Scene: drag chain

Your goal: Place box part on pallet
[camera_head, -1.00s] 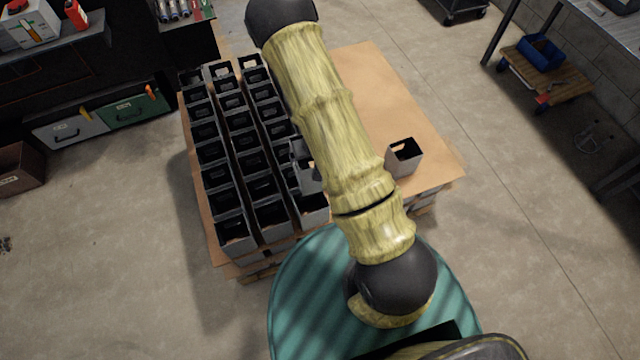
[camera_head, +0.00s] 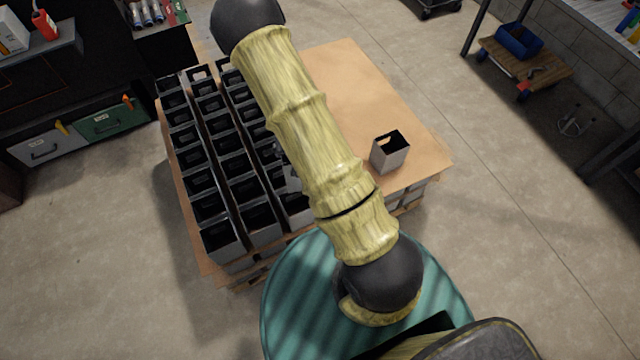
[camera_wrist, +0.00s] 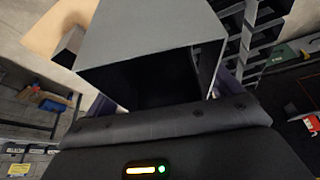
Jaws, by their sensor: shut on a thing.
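A grey, open-topped box part (camera_wrist: 155,40) with a dark inside fills the upper middle of the wrist view. My gripper (camera_wrist: 165,92) is shut on it, with a dark finger showing at its side. In the head view my arm hides most of the gripper and of the held part, over the pallet's near middle. The pallet (camera_head: 345,75) has a brown sheet on top. Rows of grey box parts (camera_head: 225,240) stand upright on its left side. One separate box part (camera_head: 388,155) stands upright on its right side, near the front edge.
The sheet's right half is mostly bare. Drawers (camera_head: 112,122) and a dark bench stand at the left. A wooden trolley with a blue bin (camera_head: 518,40) stands at the upper right. Grey floor around the pallet is clear.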

